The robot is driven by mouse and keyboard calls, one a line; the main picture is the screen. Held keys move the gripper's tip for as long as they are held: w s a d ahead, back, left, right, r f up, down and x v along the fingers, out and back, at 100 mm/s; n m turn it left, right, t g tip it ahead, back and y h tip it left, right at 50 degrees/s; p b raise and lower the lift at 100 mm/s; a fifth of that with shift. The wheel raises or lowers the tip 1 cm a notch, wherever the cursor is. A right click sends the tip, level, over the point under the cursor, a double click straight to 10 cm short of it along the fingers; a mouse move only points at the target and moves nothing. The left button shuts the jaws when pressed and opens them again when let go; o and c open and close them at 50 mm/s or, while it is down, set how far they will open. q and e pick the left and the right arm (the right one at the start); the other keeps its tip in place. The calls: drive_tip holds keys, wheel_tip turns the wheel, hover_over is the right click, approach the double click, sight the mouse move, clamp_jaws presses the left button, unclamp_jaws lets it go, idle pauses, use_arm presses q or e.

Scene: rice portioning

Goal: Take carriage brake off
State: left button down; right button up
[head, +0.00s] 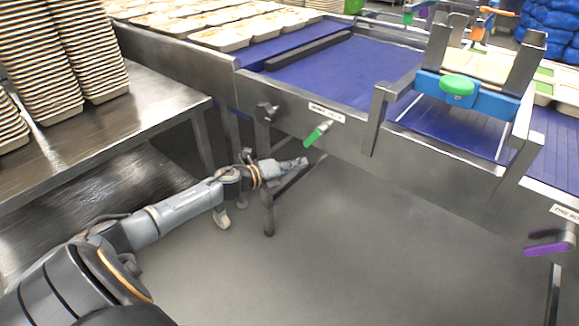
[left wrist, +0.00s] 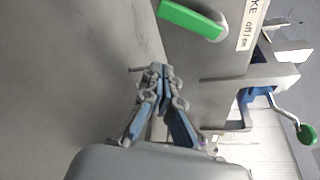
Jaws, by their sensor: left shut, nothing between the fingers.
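A green-handled lever (head: 316,135) sticks out from the steel side of the conveyor frame, just below a white label (head: 326,113). The carriage (head: 480,90) with a blue bar and a green knob (head: 457,86) spans the blue belt. My left gripper (head: 303,162) is shut and empty, just below the green lever and apart from it; it also shows in the left wrist view (left wrist: 158,70). My right gripper is not in view.
A purple-handled lever (head: 547,249) is at the lower right of the frame. A steel table (head: 160,95) with stacks of trays (head: 90,50) stands at left. Filled trays (head: 220,38) line the far belt. Frame legs (head: 268,200) stand near my arm. The grey floor in front is clear.

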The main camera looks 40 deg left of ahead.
use_arm(q)
drive_tip(key=shift+v, duration=1.65)
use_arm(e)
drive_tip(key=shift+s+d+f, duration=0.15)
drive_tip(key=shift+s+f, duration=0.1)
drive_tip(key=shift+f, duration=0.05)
use_arm(q)
drive_tip(key=shift+d+r, duration=0.1)
drive_tip(key=shift+d, duration=0.05)
